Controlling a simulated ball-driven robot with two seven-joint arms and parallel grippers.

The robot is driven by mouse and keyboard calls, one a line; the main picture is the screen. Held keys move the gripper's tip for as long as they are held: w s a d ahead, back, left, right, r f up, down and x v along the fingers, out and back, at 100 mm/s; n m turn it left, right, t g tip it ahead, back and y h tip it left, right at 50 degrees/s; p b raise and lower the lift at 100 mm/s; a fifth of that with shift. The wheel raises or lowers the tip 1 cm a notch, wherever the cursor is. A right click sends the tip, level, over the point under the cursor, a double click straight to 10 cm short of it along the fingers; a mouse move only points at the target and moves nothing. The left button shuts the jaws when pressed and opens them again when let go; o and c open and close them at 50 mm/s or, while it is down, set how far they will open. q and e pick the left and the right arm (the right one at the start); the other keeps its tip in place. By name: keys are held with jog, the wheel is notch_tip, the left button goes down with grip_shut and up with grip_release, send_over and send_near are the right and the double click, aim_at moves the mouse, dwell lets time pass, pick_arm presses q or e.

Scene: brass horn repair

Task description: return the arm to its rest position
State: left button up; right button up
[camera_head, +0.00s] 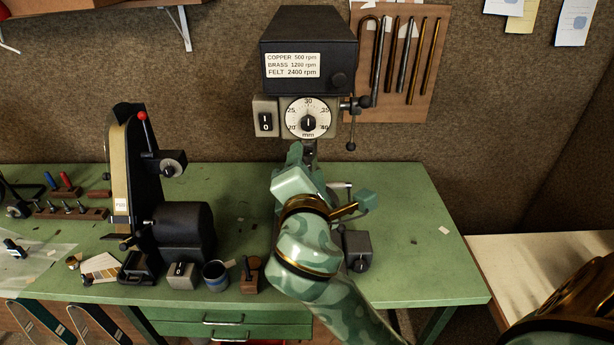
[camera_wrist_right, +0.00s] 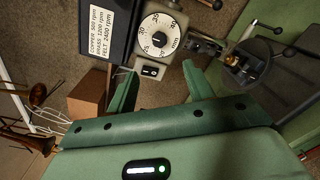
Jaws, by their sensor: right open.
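My right arm, in green camouflage with brass rings, reaches up from the lower middle of the head view. Its gripper (camera_head: 299,163) is in front of the drill-press-like machine (camera_head: 308,45), just below its white dial (camera_head: 308,118). In the right wrist view the two green fingers (camera_wrist_right: 158,88) stand apart with nothing between them. I cannot tell from these views whether a fingertip touches the machine. My left gripper is not in view.
A belt sander (camera_head: 132,170) with a black motor stands left on the green bench (camera_head: 420,230). A tool board (camera_head: 400,100) hangs behind. The bench's right part is mostly clear.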

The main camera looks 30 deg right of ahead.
jog(key=shift+s+a, duration=0.25)
jog(key=shift+s, duration=0.2)
